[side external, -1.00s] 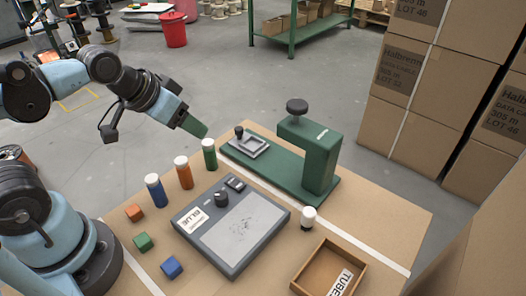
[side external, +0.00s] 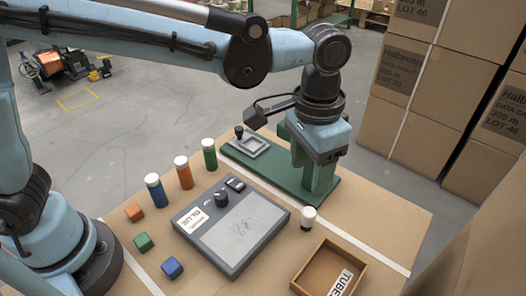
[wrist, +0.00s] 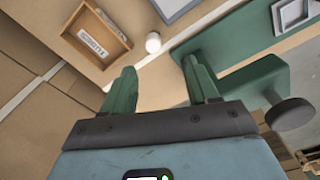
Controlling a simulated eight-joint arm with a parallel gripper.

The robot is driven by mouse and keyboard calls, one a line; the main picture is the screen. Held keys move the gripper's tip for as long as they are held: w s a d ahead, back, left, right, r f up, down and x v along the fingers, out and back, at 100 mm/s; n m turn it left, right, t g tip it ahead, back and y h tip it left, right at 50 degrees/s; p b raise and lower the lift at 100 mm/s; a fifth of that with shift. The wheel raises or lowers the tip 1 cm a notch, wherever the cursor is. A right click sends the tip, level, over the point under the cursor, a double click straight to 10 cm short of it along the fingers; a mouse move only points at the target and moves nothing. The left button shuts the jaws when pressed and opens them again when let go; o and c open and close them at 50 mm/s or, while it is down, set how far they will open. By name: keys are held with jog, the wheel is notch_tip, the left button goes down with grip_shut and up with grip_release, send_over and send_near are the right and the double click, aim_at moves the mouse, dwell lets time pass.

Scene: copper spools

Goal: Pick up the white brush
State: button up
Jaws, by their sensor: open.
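The white brush, as I take it, is the short upright white piece (side external: 308,218) with a dark lower end, standing on the table between the grey glue pad and the wooden tray. In the wrist view it shows as a small white round shape (wrist: 153,42), just beyond the fingertips and between them. My gripper (side external: 311,178) points down over the green press, behind the brush in the side view. In the wrist view its two green fingers (wrist: 159,66) are apart with nothing between them. It does not touch the brush.
The green press (side external: 265,166) has a dark knob (wrist: 290,113) close to my gripper. The grey glue pad (side external: 232,235) and wooden tray (side external: 303,275) flank the brush. Blue (side external: 155,192), orange (side external: 184,174) and green (side external: 209,156) white-capped bottles and small blocks (side external: 143,242) stand left. Stacked cartons (side external: 400,90) rise right.

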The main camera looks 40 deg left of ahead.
aim_at(310, 211)
jog(key=shift+s+d+f, duration=0.1)
jog(key=shift+d+f, duration=0.35)
jog(key=shift+d, duration=0.15)
notch_tip(310, 211, down, 6)
jog(key=shift+f, duration=0.15)
jog(key=shift+d+f, duration=0.2)
jog(key=shift+f, duration=2.5)
grip_shut()
jog(key=shift+r, duration=0.1)
